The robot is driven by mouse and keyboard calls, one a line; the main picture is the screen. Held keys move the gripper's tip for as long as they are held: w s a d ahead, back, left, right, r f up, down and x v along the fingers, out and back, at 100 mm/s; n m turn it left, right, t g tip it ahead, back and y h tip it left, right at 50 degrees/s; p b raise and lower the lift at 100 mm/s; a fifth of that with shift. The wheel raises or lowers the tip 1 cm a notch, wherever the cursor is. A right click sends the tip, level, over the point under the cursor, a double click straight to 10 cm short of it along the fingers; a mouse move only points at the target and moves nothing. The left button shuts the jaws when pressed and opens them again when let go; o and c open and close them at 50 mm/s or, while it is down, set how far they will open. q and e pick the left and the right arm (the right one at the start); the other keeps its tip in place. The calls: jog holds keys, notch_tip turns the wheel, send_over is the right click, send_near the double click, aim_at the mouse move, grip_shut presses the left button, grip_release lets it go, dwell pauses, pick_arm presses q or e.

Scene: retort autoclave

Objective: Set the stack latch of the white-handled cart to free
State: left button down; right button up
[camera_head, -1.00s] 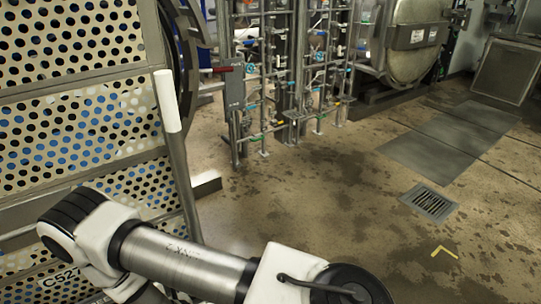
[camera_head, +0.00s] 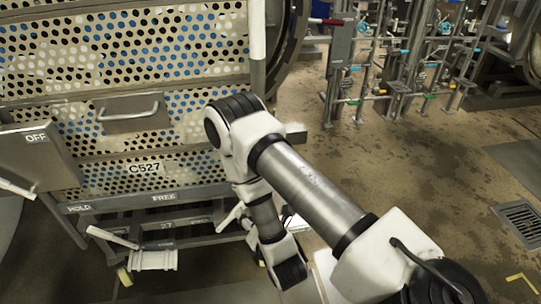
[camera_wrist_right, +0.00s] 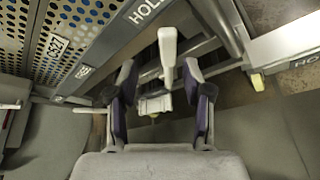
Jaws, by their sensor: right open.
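The cart (camera_head: 200,45) has perforated panels and a C527 plate (camera_head: 144,168). In the right wrist view my right gripper (camera_wrist_right: 158,68) is open, with dark pads apart. A white handle (camera_wrist_right: 167,45) shows between and beyond its fingers, near HOLD lettering; I cannot tell whether they touch. In the head view its fingers are not clear. My left gripper is not in view.
An OFF panel (camera_head: 38,158) with a white handle stands at far left. A white piece (camera_head: 152,260) sits below the lever. Pipework (camera_head: 405,65) stands behind. Open floor with a drain grate (camera_head: 524,222) lies at right.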

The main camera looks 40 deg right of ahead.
notch_tip(320, 180, up, 6)
jog(key=s+a+m+g+y+p, duration=0.1)
jog(key=s+a+m+g+p, duration=0.15)
jog(key=p, duration=0.55)
jog(key=s+a+m+g+y+p, duration=0.2)
jog(key=s+m+g+p, duration=0.4)
jog(key=s+m+p, duration=0.2)
jog(key=s+m, duration=0.2)
jog(key=m, duration=0.2)
jog(key=shift+g, duration=0.35)
jog(key=shift+s+a+m, duration=0.1)
jog(key=shift+m, duration=0.15)
